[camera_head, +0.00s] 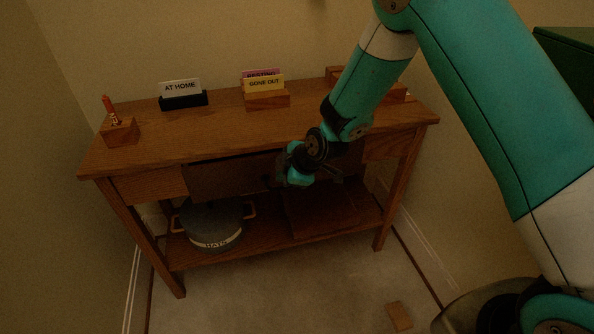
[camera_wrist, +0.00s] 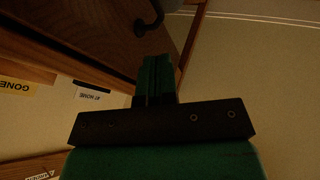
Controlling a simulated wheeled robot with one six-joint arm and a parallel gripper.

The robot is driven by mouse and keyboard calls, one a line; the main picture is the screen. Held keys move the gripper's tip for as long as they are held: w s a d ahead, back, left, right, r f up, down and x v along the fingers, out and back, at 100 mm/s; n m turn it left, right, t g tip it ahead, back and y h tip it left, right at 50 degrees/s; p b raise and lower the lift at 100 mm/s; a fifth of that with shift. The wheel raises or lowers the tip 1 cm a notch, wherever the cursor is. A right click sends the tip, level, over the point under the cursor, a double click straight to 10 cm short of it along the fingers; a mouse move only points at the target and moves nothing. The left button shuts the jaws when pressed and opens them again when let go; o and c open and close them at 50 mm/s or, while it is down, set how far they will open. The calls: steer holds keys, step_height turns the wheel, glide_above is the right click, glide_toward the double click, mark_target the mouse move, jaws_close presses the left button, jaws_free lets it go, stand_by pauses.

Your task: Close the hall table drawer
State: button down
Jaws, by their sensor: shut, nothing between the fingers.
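The wooden hall table (camera_head: 215,140) stands against the back wall. Its wide middle drawer (camera_head: 228,178) has a dark strip above its front; I cannot tell exactly how far out it stands. In the wrist view the drawer front (camera_wrist: 105,25) fills the upper left, with a dark curved handle (camera_wrist: 150,24) on it. My gripper (camera_wrist: 157,62) is shut and empty, its fingers pointing at the drawer front just below the handle in the picture. I cannot tell whether they touch it. In the head view my wrist hides part of the drawer front and the fingers are hard to make out.
On the table top are an "AT HOME" card in a black holder (camera_head: 183,100), cards in a wooden holder (camera_head: 267,100) and a block with a red-tipped object (camera_head: 119,132). A pot (camera_head: 212,226) sits on the lower shelf. A small brown piece (camera_head: 399,316) lies on the floor.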

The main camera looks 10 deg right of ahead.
steer(key=v, duration=0.5)
steer(key=n+t+h+b, duration=0.5)
steer(key=n+t+b, duration=0.4)
steer(key=n+b, duration=0.25)
glide_toward(352, 158)
steer(key=s+a+f, duration=0.2)
steer(key=s+f, duration=0.1)
steer(key=f, duration=0.1)
steer(key=s+d+r+n+t+b, duration=0.1)
steer(key=s+d+n+t+b, duration=0.2)
steer(key=n, duration=0.5)
steer(key=shift+y, duration=0.4)
steer(key=w, duration=0.7)
steer(key=w+a+r, duration=0.1)
steer(key=w, duration=0.3)
steer(key=shift+w, duration=0.25)
steer(key=shift+w+p, duration=0.3)
steer(key=shift+w, duration=0.1)
steer(key=shift+w+f, duration=0.3)
steer(key=shift+w, duration=0.15)
